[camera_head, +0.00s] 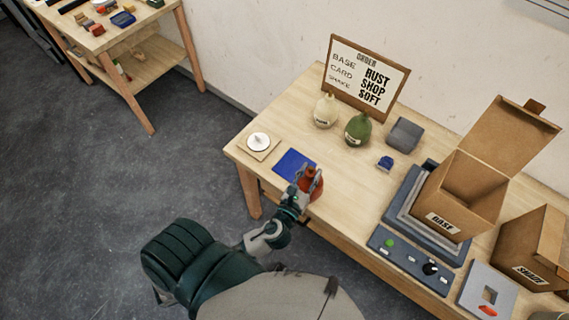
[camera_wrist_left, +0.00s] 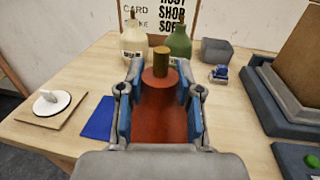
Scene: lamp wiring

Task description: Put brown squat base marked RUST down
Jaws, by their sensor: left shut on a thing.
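My left gripper (camera_head: 303,178) is shut on the brown squat base (camera_head: 311,186), a reddish-brown body with a narrow brass-coloured neck. In the left wrist view the base (camera_wrist_left: 160,110) stands upright between the two blue-padded fingers of the gripper (camera_wrist_left: 160,97). It is by the table's front edge, just right of a blue mat (camera_head: 294,165). I cannot tell whether its underside touches the table, and no RUST label shows. My right gripper is not in view.
A white disc on a square board (camera_head: 258,142) lies left of the mat. A cream bottle (camera_head: 326,110) and a green bottle (camera_head: 358,129) stand behind, before the order board (camera_head: 364,74). An open box (camera_head: 440,222) and control panel (camera_head: 414,262) are to the right.

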